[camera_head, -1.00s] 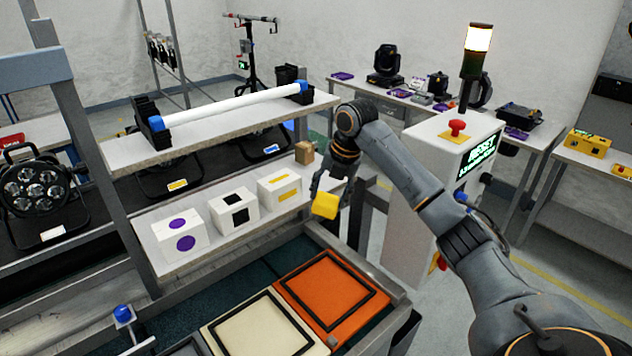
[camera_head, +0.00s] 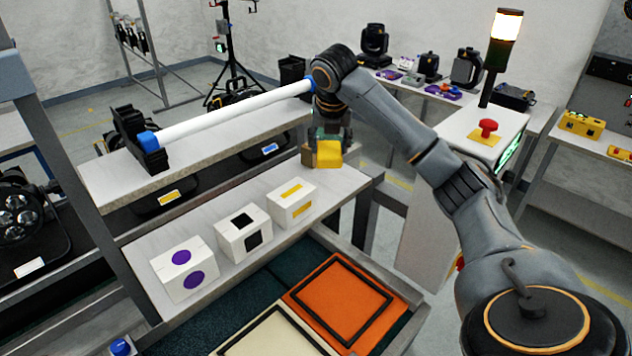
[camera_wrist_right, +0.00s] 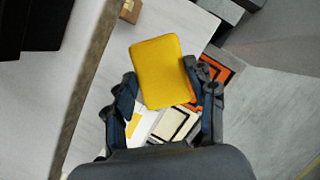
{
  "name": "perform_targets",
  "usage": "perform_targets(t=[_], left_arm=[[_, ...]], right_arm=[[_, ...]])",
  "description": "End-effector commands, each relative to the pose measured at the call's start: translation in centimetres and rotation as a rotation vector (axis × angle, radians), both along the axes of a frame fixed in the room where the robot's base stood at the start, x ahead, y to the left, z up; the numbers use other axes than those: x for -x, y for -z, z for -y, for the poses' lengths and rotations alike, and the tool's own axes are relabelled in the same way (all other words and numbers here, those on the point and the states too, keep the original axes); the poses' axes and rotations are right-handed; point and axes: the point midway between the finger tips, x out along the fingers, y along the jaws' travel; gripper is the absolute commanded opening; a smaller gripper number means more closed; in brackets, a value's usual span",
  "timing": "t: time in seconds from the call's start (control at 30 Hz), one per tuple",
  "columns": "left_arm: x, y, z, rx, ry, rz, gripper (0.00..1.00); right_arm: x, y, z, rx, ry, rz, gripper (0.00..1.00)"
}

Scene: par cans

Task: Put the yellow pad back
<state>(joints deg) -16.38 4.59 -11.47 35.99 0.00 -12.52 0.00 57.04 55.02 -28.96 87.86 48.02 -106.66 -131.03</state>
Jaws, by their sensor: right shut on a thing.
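The yellow pad (camera_head: 328,153) is held in my right gripper (camera_head: 329,140), above the far right end of the lower shelf. In the right wrist view the pad (camera_wrist_right: 161,70) sits between the two fingers (camera_wrist_right: 168,105), with the shelf below it. A white box with yellow bars (camera_head: 291,204) stands on the shelf, nearer than the pad and to its left. Beside it are a white box with black squares (camera_head: 241,233) and one with purple dots (camera_head: 184,268). My left gripper is not in view.
A small brown block (camera_head: 307,155) is just behind and left of the pad. The upper shelf (camera_head: 200,150) carries a white tube (camera_head: 235,112) close to my gripper. Orange (camera_head: 335,337) and cream (camera_head: 270,345) framed panels lie in front. Bare shelf surrounds the boxes.

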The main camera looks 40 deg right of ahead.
Motion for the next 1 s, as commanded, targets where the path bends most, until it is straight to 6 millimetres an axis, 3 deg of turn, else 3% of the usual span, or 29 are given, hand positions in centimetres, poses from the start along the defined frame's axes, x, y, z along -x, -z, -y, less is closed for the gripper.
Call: perform_targets(t=[0.3, 0.5, 0.7, 0.9, 1.0], left_arm=[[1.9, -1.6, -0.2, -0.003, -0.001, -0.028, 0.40], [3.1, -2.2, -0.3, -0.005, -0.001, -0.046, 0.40], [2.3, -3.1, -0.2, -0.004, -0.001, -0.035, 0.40], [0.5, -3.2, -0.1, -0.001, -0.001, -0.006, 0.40], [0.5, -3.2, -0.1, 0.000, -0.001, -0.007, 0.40]], right_arm=[[0.2, 4.8, 0.0, 0.005, 0.001, -0.005, 0.30], [0.1, 7.0, 0.0, 0.004, -0.001, -0.006, 0.30], [0.1, 9.6, 0.0, 0.005, 0.000, -0.004, 0.30], [0.1, 9.9, 0.0, 0.005, 0.001, 0.000, 0.30], [0.1, 9.9, 0.0, 0.004, 0.001, -0.001, 0.30]])
